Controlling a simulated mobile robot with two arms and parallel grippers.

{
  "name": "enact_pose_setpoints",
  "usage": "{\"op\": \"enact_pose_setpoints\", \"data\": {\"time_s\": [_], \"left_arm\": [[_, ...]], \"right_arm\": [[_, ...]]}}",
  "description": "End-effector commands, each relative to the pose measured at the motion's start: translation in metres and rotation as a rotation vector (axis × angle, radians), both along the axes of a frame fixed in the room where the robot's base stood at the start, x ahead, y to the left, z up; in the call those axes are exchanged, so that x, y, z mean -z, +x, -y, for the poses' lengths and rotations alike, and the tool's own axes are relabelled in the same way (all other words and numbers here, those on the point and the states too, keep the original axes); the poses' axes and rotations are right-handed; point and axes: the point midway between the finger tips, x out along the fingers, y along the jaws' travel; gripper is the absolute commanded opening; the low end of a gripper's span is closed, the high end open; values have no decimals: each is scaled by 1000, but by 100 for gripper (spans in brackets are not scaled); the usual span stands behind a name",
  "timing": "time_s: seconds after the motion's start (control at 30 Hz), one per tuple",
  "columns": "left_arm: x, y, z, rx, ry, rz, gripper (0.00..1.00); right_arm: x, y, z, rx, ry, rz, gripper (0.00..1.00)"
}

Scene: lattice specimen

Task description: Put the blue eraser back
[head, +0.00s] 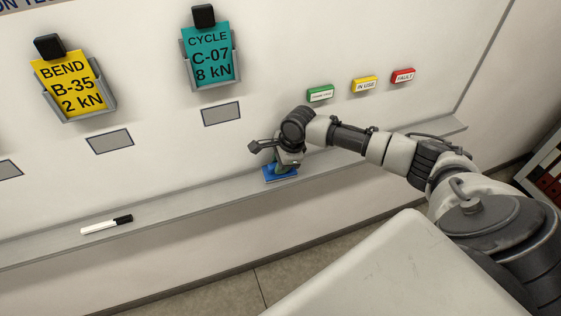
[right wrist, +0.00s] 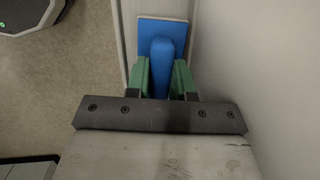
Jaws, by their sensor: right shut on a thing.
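The blue eraser (head: 281,173) is at the grey ledge under the whiteboard, below my right gripper (head: 286,164). In the right wrist view the eraser (right wrist: 162,32) shows a flat blue base and a raised rounded blue grip. My right gripper (right wrist: 163,78) has its green fingers on both sides of that grip and is shut on it. The base appears to be on or just over the ledge (right wrist: 129,30); I cannot tell whether it touches. My left gripper is not in view.
A white marker with a black cap (head: 107,225) lies on the ledge to the left. A yellow card (head: 66,84) and a teal card (head: 208,56) sit in holders on the board. Green (head: 320,93), yellow (head: 364,84) and red (head: 403,76) labels are at right. The ledge between marker and eraser is clear.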

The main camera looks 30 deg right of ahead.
Motion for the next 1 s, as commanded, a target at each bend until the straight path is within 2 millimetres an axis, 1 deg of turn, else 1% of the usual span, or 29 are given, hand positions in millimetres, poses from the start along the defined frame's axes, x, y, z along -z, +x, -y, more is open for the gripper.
{"op": "enact_pose_setpoints", "data": {"time_s": [0.03, 0.17, 0.2, 0.47, 0.57, 0.7, 0.8, 0.93, 1.0], "left_arm": [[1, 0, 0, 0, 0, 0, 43], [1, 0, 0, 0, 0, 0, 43], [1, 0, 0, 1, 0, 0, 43], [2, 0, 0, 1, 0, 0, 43], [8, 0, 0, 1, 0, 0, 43], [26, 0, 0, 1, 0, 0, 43], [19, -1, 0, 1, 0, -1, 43], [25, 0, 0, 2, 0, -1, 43], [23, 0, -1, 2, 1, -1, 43]], "right_arm": [[2, -1, 0, 0, 0, -4, 26], [2, -1, 0, 0, 0, -4, 46], [2, -1, 0, 0, 0, -4, 48], [2, -1, 0, 0, 1, -3, 48], [5, -1, 0, 1, 0, -2, 48], [11, 0, 1, -1, -2, 0, 48], [-19, -5, 6, 0, 0, 1, 48], [-45, -6, 18, 2, 0, 1, 48], [-61, -9, 21, 0, 0, 1, 48]]}}
